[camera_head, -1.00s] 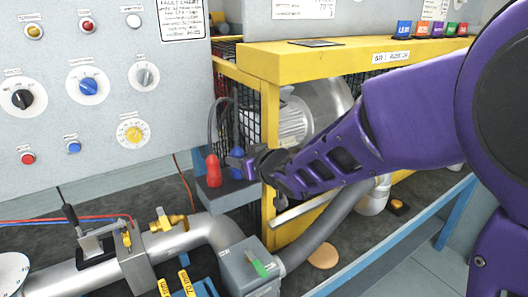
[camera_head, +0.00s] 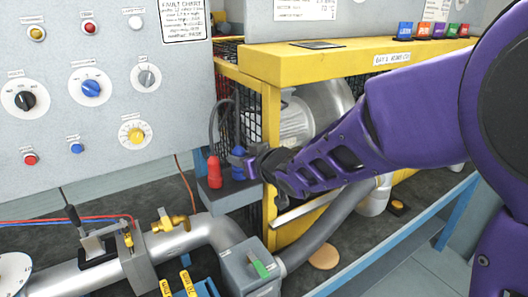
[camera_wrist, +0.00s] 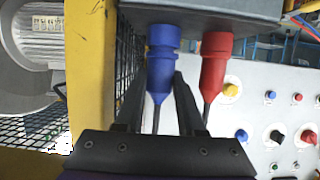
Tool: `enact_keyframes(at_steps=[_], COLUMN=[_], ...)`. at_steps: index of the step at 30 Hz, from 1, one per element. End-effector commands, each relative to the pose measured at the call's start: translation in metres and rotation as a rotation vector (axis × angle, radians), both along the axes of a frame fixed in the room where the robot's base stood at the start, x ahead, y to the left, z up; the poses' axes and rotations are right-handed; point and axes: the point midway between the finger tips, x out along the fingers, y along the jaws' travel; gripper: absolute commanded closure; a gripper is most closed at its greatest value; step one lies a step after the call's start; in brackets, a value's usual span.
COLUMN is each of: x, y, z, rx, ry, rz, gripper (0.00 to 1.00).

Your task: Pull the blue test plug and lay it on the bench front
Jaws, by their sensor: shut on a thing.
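The blue test plug (camera_head: 238,171) stands upright on a small grey socket block (camera_head: 228,197), right of a red plug (camera_head: 214,172). My gripper (camera_head: 243,163) reaches in from the right and is shut on the blue plug. In the wrist view, the blue plug (camera_wrist: 161,65) lies between my two dark fingers, its cable running back between them. Its wide end meets the grey block (camera_wrist: 205,12), so it looks seated; any small gap is hidden. The red plug (camera_wrist: 215,60) stands close beside, outside my fingers.
A yellow frame (camera_head: 270,150) with black mesh stands close behind and right of the plugs. Some dark bench top is bare around a tan disc (camera_head: 324,257).

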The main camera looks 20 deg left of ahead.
Motion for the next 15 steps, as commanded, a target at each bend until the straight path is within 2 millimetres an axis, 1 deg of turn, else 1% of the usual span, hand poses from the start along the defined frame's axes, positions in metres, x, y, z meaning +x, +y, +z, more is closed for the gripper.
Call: enact_keyframes(at_steps=[15], x=[0.0001], y=[0.0001], z=[0.0080], rx=[0.001], ry=[-0.001], rz=[0.000], gripper=[1.00])
